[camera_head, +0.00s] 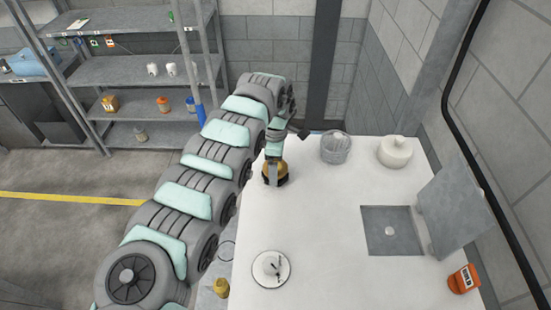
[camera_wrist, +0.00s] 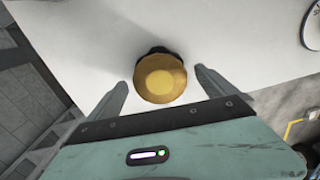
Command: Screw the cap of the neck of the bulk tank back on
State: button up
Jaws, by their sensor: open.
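The white tank top (camera_head: 330,215) fills the middle of the head view. A round yellow cap-like piece with a black part under it (camera_head: 279,174) is near its far left edge. My gripper (camera_head: 274,170) is over this piece, pointing down. In the wrist view the yellow piece (camera_wrist: 160,78) shows its round top between my two open fingers (camera_wrist: 163,84), with white gaps on both sides. The fingers do not appear to touch it. I cannot tell whether it sits on a neck, or how tightly, as its underside is hidden.
A clear jar (camera_head: 336,148) and a white lidded pot (camera_head: 394,152) stand at the back. An open hatch (camera_head: 385,246) with a raised grey lid (camera_head: 455,210) is at right, near an orange can (camera_head: 463,279). A round white disc (camera_head: 271,268) is in front. The middle is clear.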

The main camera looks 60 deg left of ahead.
jog(key=shift+c, duration=0.2)
jog(key=c, duration=1.5)
jog(key=m, duration=0.5)
jog(key=shift+p, duration=0.3)
jog(key=shift+m, duration=0.6)
jog(key=m, duration=0.4)
jog(key=shift+p, duration=0.35)
jog(key=shift+m, duration=1.3)
jog(key=o, duration=1.5)
